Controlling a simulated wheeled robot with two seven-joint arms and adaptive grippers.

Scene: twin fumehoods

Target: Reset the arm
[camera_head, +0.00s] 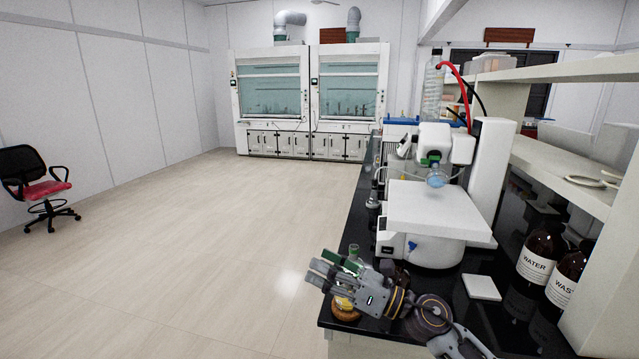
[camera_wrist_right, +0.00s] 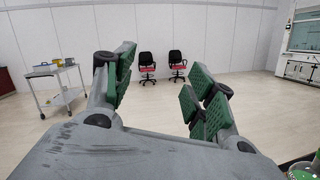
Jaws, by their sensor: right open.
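My right arm comes in from the bottom right in the head view. Its gripper (camera_head: 330,270) is over the near left corner of the black bench top (camera_head: 480,318), with its fingers pointing left past the bench edge. In the right wrist view the green-padded fingers (camera_wrist_right: 160,95) stand wide apart with nothing between them, only open floor beyond. The gripper is open and empty. My left gripper does not show in either view.
A rotary evaporator (camera_head: 430,215) stands on the bench behind the gripper. Brown bottles labelled WATER (camera_head: 540,255) and WASTE (camera_head: 567,275) stand at right, near a white square (camera_head: 481,287).

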